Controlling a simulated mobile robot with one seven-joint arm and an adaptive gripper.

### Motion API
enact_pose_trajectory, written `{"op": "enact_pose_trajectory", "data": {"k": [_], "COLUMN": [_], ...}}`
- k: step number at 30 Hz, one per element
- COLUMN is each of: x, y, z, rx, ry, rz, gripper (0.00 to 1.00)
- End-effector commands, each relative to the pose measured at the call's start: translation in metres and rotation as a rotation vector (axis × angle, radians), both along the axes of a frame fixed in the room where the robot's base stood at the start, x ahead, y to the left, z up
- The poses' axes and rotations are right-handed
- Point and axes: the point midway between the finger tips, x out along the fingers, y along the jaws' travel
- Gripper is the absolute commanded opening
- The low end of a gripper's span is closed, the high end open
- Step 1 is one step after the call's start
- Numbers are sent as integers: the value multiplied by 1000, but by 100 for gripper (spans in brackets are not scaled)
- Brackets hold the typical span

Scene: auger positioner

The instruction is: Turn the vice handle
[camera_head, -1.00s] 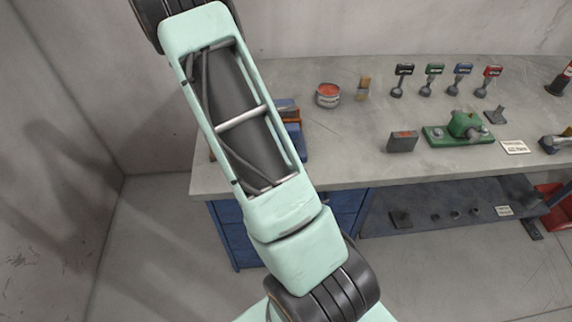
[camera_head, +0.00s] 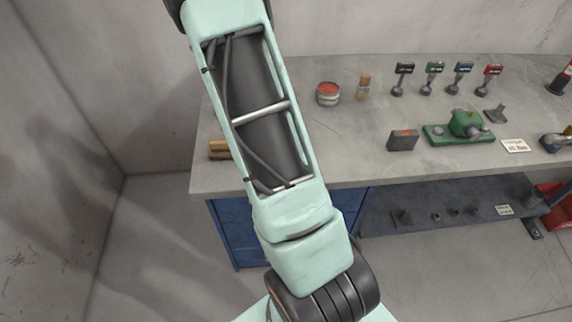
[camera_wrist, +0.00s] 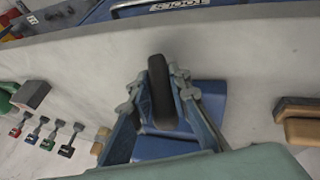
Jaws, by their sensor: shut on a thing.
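In the wrist view, my gripper (camera_wrist: 162,80) is shut with its two blue-grey fingers on either side of a dark upright bar, the vice handle (camera_wrist: 160,95). The blue vice (camera_wrist: 211,102) shows behind and beside the fingers, near the bench's front edge. Much of the vice is covered by my gripper. In the head view, my arm hides the vice, the handle and my gripper.
The grey workbench (camera_head: 345,165) carries wooden blocks (camera_head: 219,149), a red-topped tin (camera_head: 328,94), a dark block (camera_head: 402,140), a green machine part (camera_head: 462,128) and several small labelled stands. Blue drawers (camera_head: 236,225) stand below. The middle of the bench is fairly clear.

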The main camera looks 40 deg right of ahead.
Motion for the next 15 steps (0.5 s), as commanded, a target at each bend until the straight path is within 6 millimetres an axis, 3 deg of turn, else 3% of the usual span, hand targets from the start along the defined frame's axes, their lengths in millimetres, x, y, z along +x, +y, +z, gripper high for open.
{"op": "enact_pose_trajectory", "data": {"k": [6, 15], "x": [0, 0], "y": [1, 1], "z": [-1, 1], "rx": [1, 0], "ry": [1, 0], "rz": [1, 1], "gripper": [35, 35]}}
